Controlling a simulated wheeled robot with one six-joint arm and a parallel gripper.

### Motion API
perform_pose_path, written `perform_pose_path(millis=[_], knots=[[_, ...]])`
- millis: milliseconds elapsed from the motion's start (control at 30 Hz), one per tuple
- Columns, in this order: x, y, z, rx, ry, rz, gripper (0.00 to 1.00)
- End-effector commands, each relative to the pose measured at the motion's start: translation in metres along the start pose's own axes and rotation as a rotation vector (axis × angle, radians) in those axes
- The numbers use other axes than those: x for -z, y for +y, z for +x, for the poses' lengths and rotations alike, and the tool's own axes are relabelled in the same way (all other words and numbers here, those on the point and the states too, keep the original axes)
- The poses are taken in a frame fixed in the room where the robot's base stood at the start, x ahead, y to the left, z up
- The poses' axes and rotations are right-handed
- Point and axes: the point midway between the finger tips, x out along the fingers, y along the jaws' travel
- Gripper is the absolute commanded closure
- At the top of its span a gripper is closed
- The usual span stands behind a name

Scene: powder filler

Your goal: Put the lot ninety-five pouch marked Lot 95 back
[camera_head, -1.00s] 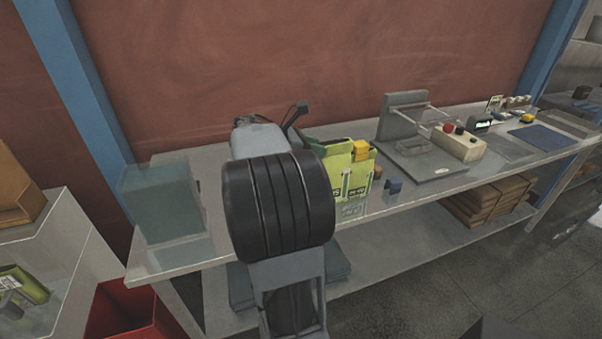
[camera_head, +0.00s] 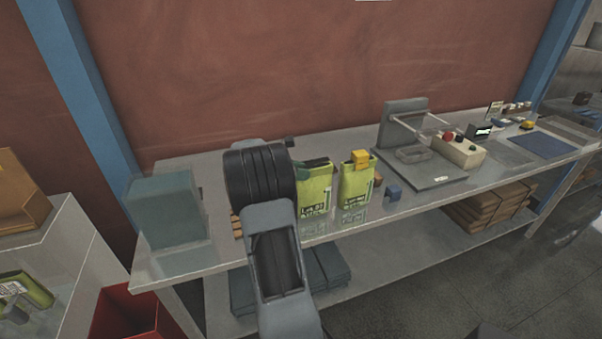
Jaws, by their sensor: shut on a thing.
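Two green pouches with printed labels show upright side by side near the front of the bench. The left pouch (camera_head: 314,194) has a dark top edge; its small print looks like Lot 95, but I cannot read it surely. The right pouch (camera_head: 355,190) has a yellow clip (camera_head: 360,157) at its top. My gripper (camera_head: 298,166) is at the left pouch's upper left side and is shut on that pouch. My black wrist hides most of the jaws. I cannot tell whether the left pouch touches the bench.
A small blue block (camera_head: 394,192) lies right of the pouches, before a grey sealer-like device (camera_head: 425,165) and a beige control box (camera_head: 459,151). A red bin (camera_head: 130,315) stands on the floor at left.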

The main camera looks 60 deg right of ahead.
Motion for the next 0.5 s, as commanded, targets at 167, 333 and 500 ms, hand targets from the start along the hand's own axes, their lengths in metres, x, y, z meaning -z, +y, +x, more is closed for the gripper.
perform_pose_path(millis=[167,333,500], knots=[[0.0064,-0.0002,0.0029,-0.001,-0.001,0.002,1.0],[0.0068,-0.0002,0.003,-0.001,-0.001,0.002,1.0],[0.0115,-0.0004,0.0049,0.0,0.001,0.001,0.69]])
